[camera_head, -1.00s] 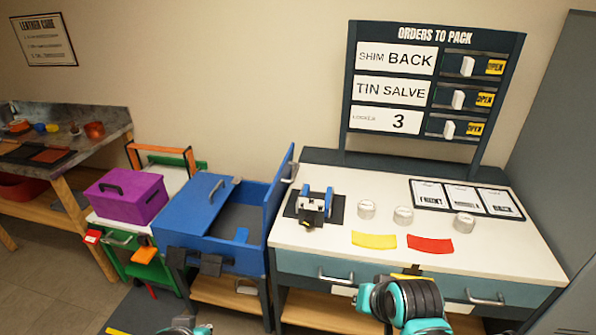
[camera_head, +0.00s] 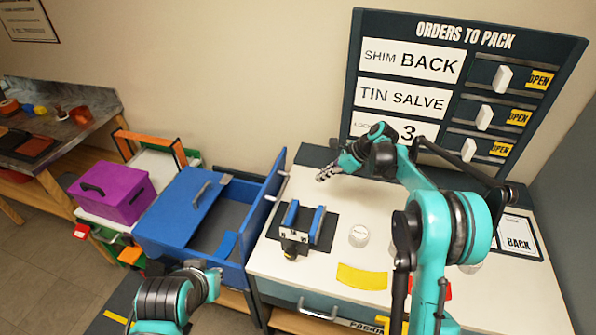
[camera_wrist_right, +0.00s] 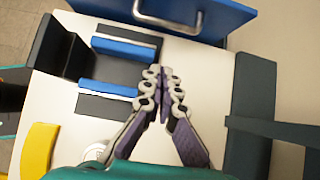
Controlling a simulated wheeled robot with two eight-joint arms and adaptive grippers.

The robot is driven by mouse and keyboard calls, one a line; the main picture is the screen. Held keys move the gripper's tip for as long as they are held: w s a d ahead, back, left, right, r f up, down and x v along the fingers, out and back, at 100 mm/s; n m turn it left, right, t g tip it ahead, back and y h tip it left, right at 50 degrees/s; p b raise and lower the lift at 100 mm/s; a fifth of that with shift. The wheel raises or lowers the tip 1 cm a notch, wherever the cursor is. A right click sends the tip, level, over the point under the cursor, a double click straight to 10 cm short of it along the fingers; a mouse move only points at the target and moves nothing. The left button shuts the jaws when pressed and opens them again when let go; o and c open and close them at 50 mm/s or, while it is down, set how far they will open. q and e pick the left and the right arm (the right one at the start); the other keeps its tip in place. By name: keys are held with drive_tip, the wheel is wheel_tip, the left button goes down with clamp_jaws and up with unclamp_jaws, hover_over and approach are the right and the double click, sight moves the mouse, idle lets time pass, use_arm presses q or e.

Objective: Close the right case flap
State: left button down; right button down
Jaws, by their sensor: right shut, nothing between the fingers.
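The blue case (camera_head: 229,249) stands left of the white-topped bench. Its right flap (camera_head: 266,205) stands up open along the case's right side, and its outer face has a pale handle. Its left flap (camera_head: 190,207) lies flat over the left part, leaving the right part uncovered. My right gripper (camera_head: 322,176) is shut and empty above the bench, right of the raised flap and apart from it. In the right wrist view, the shut fingertips (camera_wrist_right: 164,78) point toward the blue flap (camera_wrist_right: 215,18) and its handle.
A blue-jawed fixture (camera_head: 303,226) on a dark mat stands near the flap. A white tin (camera_head: 359,235) and a yellow piece (camera_head: 362,277) lie on the bench. The orders board (camera_head: 460,85) rises behind my right arm. A purple box (camera_head: 112,193) stands left of the case.

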drive_tip(key=w+a+r+b+x, duration=0.1)
drive_tip(key=b+x, duration=0.3)
drive_tip(key=x, duration=0.9)
drive_tip(key=shift+a+r, duration=0.5)
drive_tip(key=shift+a, duration=0.1)
